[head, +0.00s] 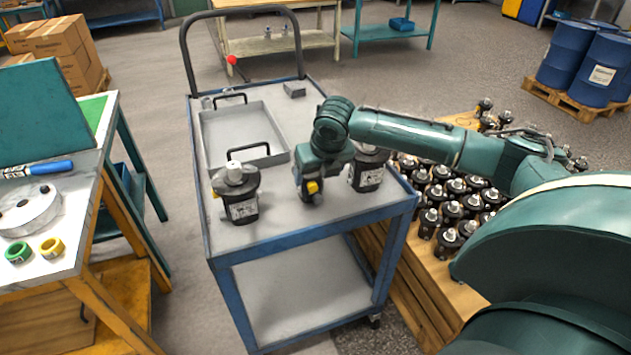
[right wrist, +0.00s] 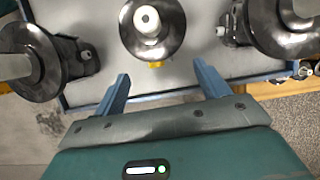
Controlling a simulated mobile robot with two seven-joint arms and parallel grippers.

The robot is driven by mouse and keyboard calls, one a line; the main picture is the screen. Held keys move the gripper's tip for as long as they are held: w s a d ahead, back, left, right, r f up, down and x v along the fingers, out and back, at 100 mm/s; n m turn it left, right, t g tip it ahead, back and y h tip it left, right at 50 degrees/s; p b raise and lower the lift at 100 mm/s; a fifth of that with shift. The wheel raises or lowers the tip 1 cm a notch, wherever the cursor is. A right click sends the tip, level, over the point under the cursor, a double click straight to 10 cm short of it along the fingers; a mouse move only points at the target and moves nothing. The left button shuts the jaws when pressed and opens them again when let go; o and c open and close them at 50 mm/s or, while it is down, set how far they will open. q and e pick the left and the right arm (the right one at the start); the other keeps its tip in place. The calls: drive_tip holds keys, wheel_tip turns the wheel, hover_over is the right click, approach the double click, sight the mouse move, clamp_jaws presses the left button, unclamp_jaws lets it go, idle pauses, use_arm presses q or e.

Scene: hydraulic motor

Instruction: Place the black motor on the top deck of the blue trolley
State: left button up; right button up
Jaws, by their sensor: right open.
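The blue trolley's grey top deck (head: 272,228) carries three upright black motors in a row. The left motor (head: 237,195) and right motor (head: 368,172) stand at either side. A middle motor (head: 307,188) stands between them, mostly hidden by my right gripper (head: 325,160). In the right wrist view, the middle motor (right wrist: 152,30) is just beyond the open fingers (right wrist: 160,85), with nothing between them. The left (right wrist: 32,62) and right (right wrist: 285,25) motors flank it. My left gripper is not in view.
A grey tray (head: 203,150) with handles lies on the deck's left rear. Several more motors (head: 450,210) stand on a wooden pallet right of the trolley. A workbench (head: 60,230) is at left, with a walkway between. Blue drums (head: 570,52) stand far right.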

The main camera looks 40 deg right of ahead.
drive_tip(key=v, duration=0.4)
drive_tip(key=s+a+f+m+t+y, duration=0.1)
drive_tip(key=s+a+f+m+y, duration=0.25)
drive_tip(key=a+f+m, duration=0.55)
drive_tip(key=s+a+f+m+t+y, duration=0.25)
drive_tip(key=s+a+f+m, duration=0.2)
drive_tip(key=a, duration=0.85)
drive_tip(key=s+f+m+t+h, duration=0.1)
drive_tip(key=s+f+m+t, duration=0.1)
drive_tip(key=s+m, duration=1)
drive_tip(key=m+t, duration=0.1)
drive_tip(key=m, duration=0.3)
drive_tip(key=shift+s+d+f, duration=0.2)
drive_tip(key=shift+s+f, duration=0.05)
drive_tip(key=shift+f, duration=0.15)
drive_tip(key=shift+m, duration=0.25)
